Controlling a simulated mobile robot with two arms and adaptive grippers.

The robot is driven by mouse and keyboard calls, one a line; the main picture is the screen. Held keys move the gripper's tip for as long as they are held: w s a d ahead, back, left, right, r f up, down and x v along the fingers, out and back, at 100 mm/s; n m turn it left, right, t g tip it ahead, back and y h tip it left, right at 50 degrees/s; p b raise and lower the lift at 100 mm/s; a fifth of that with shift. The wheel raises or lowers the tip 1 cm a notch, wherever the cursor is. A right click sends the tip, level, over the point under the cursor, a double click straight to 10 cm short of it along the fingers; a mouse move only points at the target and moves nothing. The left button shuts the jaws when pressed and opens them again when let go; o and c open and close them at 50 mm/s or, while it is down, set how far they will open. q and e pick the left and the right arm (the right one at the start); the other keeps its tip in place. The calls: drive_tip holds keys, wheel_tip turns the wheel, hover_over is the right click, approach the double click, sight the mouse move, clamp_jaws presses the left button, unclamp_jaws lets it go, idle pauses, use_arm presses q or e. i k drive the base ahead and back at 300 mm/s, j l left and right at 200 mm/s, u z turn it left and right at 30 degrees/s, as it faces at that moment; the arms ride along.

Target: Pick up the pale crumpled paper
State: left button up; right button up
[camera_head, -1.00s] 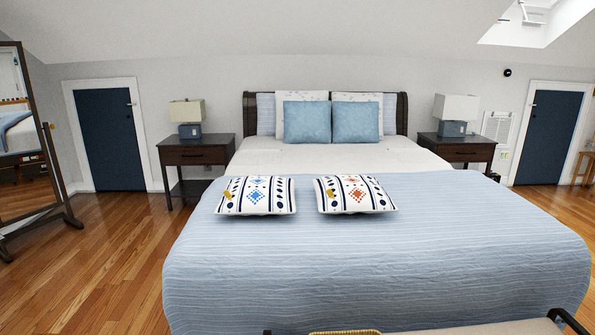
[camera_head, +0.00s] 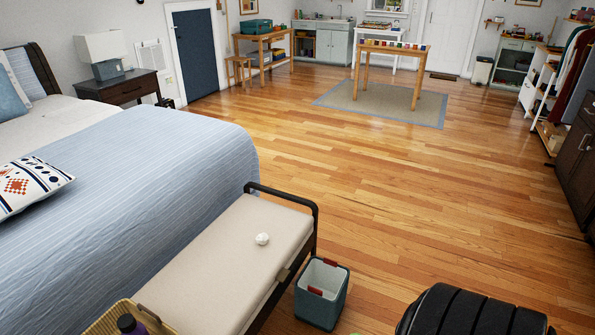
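The pale crumpled paper (camera_head: 262,239) is a small white ball. It lies on the beige cushion of the bench (camera_head: 215,262) at the foot of the bed, nearer the bench's far end. Nothing touches it or covers it. Neither of my grippers shows in the head view.
A blue-grey bin (camera_head: 321,292) with red handles stands on the floor right of the bench. A wicker basket (camera_head: 112,318) with a dark bottle sits at the bench's near end. A dark ribbed object (camera_head: 470,312) is at the bottom right.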

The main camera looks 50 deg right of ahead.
sight(262, 238)
drive_tip(key=z, duration=1.25)
drive_tip(key=i+l+u, duration=0.1)
drive_tip(key=l+u, duration=0.25)
drive_tip(key=l, duration=0.2)
